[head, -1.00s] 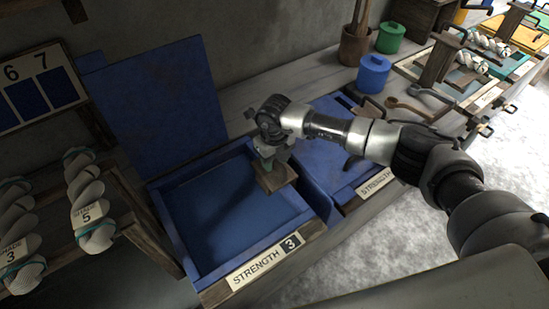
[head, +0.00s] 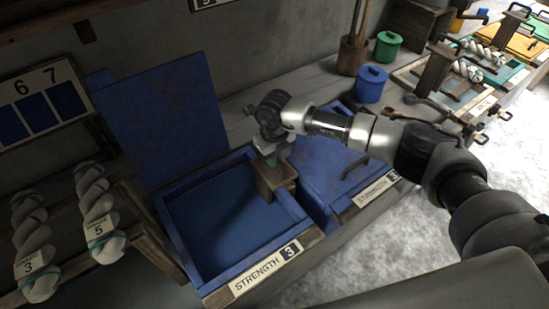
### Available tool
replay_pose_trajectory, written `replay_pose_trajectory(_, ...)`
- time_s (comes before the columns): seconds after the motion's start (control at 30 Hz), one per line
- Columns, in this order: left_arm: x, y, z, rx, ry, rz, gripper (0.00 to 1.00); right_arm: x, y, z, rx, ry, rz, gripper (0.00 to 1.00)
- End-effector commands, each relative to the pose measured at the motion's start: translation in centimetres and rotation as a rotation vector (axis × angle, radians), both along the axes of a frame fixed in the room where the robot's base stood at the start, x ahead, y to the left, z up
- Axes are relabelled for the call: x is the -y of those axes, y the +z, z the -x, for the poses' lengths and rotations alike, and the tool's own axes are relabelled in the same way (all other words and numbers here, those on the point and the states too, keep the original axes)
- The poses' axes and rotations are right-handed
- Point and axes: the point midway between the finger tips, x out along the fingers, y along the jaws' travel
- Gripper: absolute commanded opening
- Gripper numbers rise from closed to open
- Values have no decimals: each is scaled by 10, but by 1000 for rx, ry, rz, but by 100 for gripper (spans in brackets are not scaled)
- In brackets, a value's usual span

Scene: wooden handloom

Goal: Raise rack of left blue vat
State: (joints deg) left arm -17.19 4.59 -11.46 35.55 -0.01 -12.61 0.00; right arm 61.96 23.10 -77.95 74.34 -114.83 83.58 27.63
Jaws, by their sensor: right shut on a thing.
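The left blue vat (head: 170,215) stands open, with dark blue liquid (head: 225,210) inside and a "STRENGTH 3" label (head: 267,268) on its front. Its blue lid (head: 160,120) stands up behind it. My right gripper (head: 270,160) is over the vat's back right part, pointing down. It is shut on a brown wooden piece (head: 277,181), which appears to be part of the rack, at the vat's right side. The gripper partly covers the top of this piece. The rest of the rack cannot be made out in the dark liquid. My left gripper is not in view.
A second blue vat (head: 330,165) with its lid shut stands close on the right. A blue pot (head: 371,84) and a green pot (head: 387,47) stand behind. White twisted skeins (head: 97,215) hang at the left. More vats and skeins line the far right.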

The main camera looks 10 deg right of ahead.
Motion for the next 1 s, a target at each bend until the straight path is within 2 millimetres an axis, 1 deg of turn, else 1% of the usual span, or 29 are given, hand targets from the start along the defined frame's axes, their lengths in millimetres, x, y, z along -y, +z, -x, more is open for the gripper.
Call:
replay_pose_trajectory(0.03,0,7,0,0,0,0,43,0,10,-1,3,0,-2,0)
replay_pose_trajectory(1.0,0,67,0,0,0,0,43,0,108,-1,5,0,-3,0)
